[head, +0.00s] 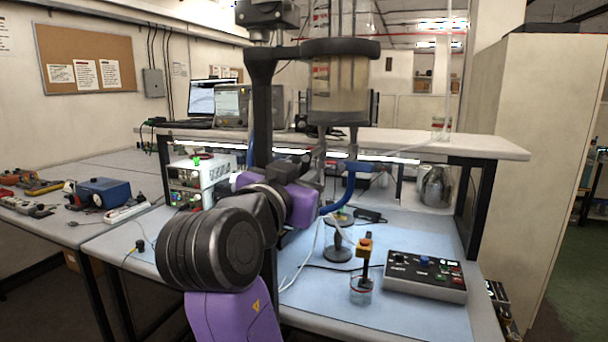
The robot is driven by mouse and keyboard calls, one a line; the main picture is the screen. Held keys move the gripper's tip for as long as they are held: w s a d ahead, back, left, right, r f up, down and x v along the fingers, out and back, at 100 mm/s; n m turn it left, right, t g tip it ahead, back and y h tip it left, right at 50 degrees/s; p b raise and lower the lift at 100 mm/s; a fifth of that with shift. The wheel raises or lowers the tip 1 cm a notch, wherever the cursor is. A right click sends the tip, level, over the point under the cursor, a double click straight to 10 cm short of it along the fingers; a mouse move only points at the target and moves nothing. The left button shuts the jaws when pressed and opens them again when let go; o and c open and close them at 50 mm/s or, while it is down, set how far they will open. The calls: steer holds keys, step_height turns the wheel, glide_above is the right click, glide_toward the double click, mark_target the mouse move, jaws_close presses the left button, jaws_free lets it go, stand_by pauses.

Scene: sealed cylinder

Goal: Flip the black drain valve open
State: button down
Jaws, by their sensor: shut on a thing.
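A clear sealed cylinder (340,95) with cloudy tan liquid stands on a black stand, held by a dark ring. My gripper (318,163) is below the cylinder, at the end of my purple arm. It is shut on the small black drain valve under the cylinder's base. My wrist and fingers hide most of the valve, and its handle angle cannot be told. A blue curved tube (352,183) shows just right of my gripper.
On the blue mat below stand a dark round-based stand (341,245), a small glass beaker (361,291) with an orange-topped probe, and a black control box (425,274). A raised shelf (450,144) runs behind. A power supply (192,180) stands left of my arm.

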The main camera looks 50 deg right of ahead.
steer(key=shift+s+n+p, duration=0.2)
steer(key=shift+n+p, duration=0.25)
steer(key=shift+n, duration=0.55)
steer(key=shift+d, duration=0.1)
steer(key=c, duration=1.4)
jaws_free()
steer(key=shift+c, duration=0.2)
steer(key=b+v, duration=0.2)
steer(key=v, duration=0.6)
